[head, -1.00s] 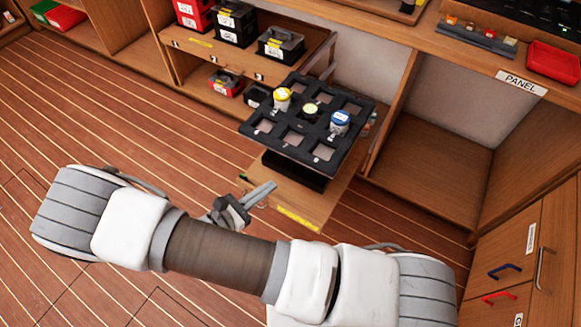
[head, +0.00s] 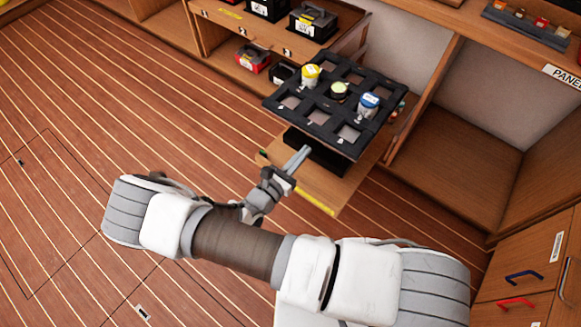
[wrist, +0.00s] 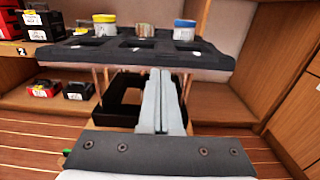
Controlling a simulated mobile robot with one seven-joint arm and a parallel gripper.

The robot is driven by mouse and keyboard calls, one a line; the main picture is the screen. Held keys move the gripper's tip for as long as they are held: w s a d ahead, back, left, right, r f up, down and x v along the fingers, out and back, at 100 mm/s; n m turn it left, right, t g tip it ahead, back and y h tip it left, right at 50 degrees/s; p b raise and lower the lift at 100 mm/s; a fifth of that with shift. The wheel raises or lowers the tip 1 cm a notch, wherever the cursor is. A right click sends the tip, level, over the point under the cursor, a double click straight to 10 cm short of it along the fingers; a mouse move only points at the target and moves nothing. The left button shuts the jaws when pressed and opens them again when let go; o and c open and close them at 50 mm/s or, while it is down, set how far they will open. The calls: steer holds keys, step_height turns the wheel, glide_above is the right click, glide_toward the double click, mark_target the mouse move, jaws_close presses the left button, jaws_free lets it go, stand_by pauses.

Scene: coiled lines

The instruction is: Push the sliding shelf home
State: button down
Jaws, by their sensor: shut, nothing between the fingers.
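The sliding shelf (head: 322,190) is a wooden board standing out from the cabinet, with a yellow strip on its front edge. A two-level black rack (head: 283,117) stands on it; its upper tray (wrist: 110,58) and lower frame (wrist: 122,115) show in the wrist view.
Black cases (head: 314,20) and a red box (head: 254,58) sit in the shelving at the back left. An empty open compartment (head: 460,140) is to the right. Drawers with a blue handle (head: 524,276) stand at the lower right. The plank floor at left is clear.

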mark_target(318, 137)
steer(key=shift+b+x, duration=0.35)
steer(key=shift+x, duration=1.8)
